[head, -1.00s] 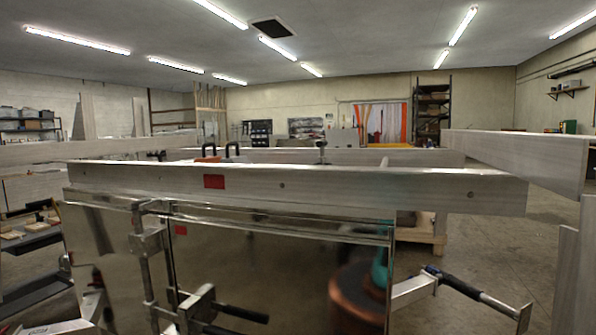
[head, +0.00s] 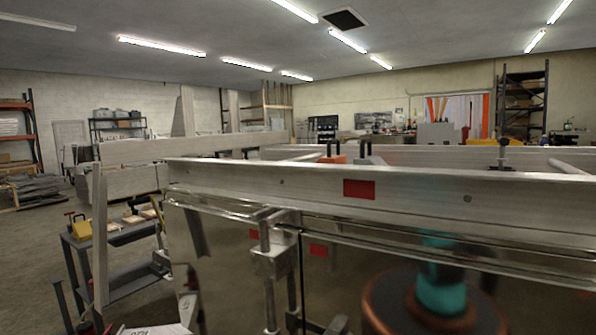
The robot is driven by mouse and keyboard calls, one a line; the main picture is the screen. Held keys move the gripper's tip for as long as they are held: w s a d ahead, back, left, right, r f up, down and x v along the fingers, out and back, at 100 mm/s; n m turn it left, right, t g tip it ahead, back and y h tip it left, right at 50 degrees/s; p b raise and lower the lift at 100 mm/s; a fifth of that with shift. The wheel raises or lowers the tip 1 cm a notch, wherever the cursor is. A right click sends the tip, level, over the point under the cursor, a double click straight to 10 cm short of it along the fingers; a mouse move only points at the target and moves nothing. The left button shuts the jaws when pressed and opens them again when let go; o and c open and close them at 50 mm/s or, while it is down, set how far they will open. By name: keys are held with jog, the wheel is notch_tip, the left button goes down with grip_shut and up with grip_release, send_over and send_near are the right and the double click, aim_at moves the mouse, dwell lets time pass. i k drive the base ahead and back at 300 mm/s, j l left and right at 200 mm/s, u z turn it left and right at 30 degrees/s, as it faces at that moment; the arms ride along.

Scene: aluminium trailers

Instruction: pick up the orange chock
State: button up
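My gripper is not in view.
The long aluminium trailer beam (head: 400,192) with a red marker crosses close in front, above shiny panels with clamps. A grey cart (head: 115,238) holding a yellow item stands at left. Open floor (head: 35,250) lies at far left. Shelves line the back walls.

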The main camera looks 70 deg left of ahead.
aim_at(338, 158)
jog(key=k+j, duration=0.1)
jog(key=j, duration=0.4)
jog(key=k+j, duration=0.1)
jog(key=j, duration=0.4)
jog(key=k+j, duration=0.1)
jog(key=j, duration=0.4)
jog(key=k+j, duration=0.1)
jog(key=j, duration=0.4)
jog(key=k+j, duration=0.1)
jog(key=j, duration=0.4)
